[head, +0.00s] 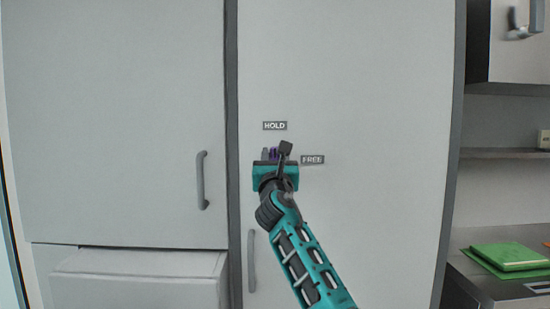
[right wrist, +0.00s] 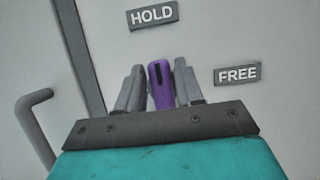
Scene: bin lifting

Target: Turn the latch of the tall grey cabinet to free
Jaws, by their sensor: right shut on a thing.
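The tall grey cabinet (head: 345,80) fills the middle of the head view. Its latch is a purple handle with a dark stripe, clear in the right wrist view (right wrist: 161,84); only a little purple shows in the head view (head: 273,153). The latch points up towards the HOLD label (head: 275,126), which also shows in the right wrist view (right wrist: 151,15). The FREE label (head: 313,160) is to the right and lower. My right gripper (right wrist: 160,88) is shut on the latch, one finger on each side. Its own body hides the latch's base. My left gripper is not in view.
A vertical grey handle (head: 251,262) is on the cabinet door below the latch. Another door with a handle (head: 202,180) is at the left, above a protruding white box front (head: 140,265). Shelves at the right hold a green book (head: 510,256).

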